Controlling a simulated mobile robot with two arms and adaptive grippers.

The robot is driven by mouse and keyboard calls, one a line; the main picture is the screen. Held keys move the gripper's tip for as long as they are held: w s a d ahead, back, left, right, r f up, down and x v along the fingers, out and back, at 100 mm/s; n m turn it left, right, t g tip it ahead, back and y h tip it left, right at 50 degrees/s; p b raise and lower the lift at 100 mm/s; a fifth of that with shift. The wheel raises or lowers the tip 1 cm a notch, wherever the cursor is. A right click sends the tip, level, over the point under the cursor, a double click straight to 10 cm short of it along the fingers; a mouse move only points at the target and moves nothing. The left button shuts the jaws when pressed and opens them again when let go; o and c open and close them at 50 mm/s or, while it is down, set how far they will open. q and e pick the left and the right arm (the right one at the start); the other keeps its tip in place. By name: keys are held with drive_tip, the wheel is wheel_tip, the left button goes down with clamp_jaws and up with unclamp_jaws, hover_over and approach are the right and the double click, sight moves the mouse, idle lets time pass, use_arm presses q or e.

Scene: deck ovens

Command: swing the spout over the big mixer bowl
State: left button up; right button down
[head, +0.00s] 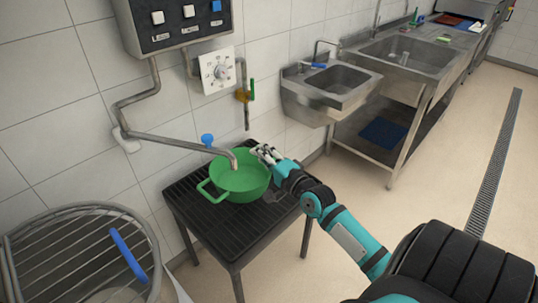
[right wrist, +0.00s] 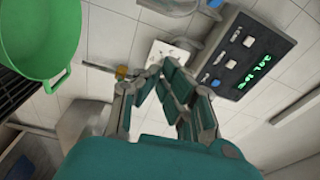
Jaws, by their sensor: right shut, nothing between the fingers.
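The spout (head: 185,144) is a bent metal pipe coming off the wall, with its downturned end over a green two-handled bowl (head: 240,182). A blue knob (head: 207,139) sits near its end. The big mixer bowl (head: 172,291) is at the lower left, mostly cut off and under a wire guard (head: 60,240) with a blue handle (head: 128,254). My right gripper (head: 264,152) is at the green bowl's far right rim, to the right of the spout end; I cannot tell if it touches. In the right wrist view its fingers (right wrist: 158,72) are shut and empty. My left gripper is not in view.
The green bowl stands on a black slatted table (head: 190,205); it also shows in the right wrist view (right wrist: 40,45). A control box (head: 175,20) and white dial (head: 218,70) are on the wall. Steel sinks (head: 335,85) stand at the right. Floor at right is clear.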

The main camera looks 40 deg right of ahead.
drive_tip(key=w+a+p, duration=0.1)
drive_tip(key=w, duration=0.1)
drive_tip(key=w+a+p, duration=0.1)
drive_tip(key=a, duration=0.1)
drive_tip(key=shift+w+f, duration=0.15)
drive_tip(key=shift+w, duration=0.25)
drive_tip(key=shift+a, duration=0.15)
